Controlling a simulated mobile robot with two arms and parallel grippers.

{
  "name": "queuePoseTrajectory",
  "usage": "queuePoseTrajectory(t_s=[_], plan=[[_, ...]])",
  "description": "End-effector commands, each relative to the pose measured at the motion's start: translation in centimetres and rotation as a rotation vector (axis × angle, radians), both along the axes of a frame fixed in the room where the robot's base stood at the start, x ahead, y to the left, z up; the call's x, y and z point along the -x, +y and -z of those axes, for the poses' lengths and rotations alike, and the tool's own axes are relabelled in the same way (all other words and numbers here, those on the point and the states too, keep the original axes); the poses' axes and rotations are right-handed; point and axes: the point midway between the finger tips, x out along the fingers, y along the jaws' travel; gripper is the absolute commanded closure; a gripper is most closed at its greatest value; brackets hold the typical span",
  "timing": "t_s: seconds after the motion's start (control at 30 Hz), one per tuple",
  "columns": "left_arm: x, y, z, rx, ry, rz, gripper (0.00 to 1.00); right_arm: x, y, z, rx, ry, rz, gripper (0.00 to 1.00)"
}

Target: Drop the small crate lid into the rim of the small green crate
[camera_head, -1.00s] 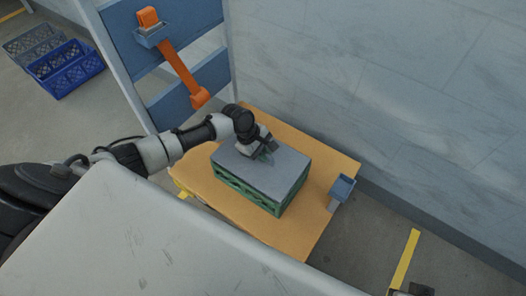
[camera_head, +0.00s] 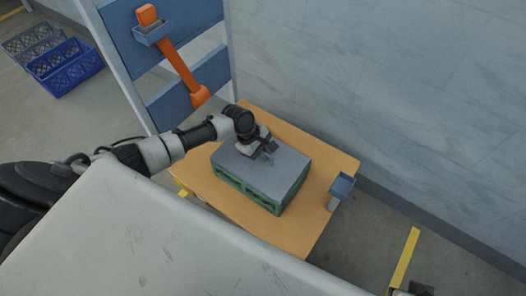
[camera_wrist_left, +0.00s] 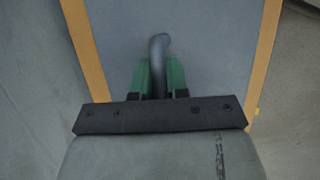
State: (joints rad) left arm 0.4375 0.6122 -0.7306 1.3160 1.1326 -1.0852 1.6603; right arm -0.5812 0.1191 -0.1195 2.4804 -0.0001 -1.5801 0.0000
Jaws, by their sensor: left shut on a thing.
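The small crate lid (camera_head: 262,165) is a flat grey panel over the top of the small green crate (camera_head: 247,190), roughly lined up with it. The crate stands on an orange-tan board. My left gripper (camera_head: 264,152) is over the lid, pointing down. In the left wrist view my left gripper (camera_wrist_left: 160,78) has its green fingers shut on the lid's grey upright handle (camera_wrist_left: 159,48), with the lid's flat face (camera_wrist_left: 215,45) beyond. The crate rim is hidden under the lid, so I cannot tell whether the lid is fully seated.
The orange-tan board (camera_head: 314,212) has a small blue holder (camera_head: 342,187) at its right edge. A pale wall rises behind. A blue rack with an orange strap-like part (camera_head: 182,72) stands at the back left. Blue and grey crates (camera_head: 67,70) lie on the floor far left.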

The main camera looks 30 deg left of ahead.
Motion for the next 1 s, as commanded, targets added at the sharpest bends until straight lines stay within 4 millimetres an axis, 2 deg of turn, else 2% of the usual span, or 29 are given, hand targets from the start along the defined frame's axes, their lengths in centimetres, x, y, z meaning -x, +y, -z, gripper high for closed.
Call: queuePoseTrajectory(t_s=[0.37, 0.4, 0.6, 1.0], plan=[[0.00, 0.03, 0.58, 0.000, 0.000, -0.001, 1.00, -0.01, 0.01, 0.09, 0.000, 0.000, -0.001, 0.68], [0.00, 0.03, 0.59, 0.000, 0.000, -0.001, 0.84, -0.01, 0.01, 0.09, 0.000, 0.000, -0.001, 0.68], [0.00, 0.02, 0.56, 0.000, 0.000, -0.001, 0.56, -0.01, 0.01, 0.08, 0.000, 0.000, -0.001, 0.68], [0.02, 0.01, 0.09, 0.000, 0.001, -0.001, 0.56, -0.42, 0.01, 0.46, 0.002, 0.002, -0.002, 0.68]])
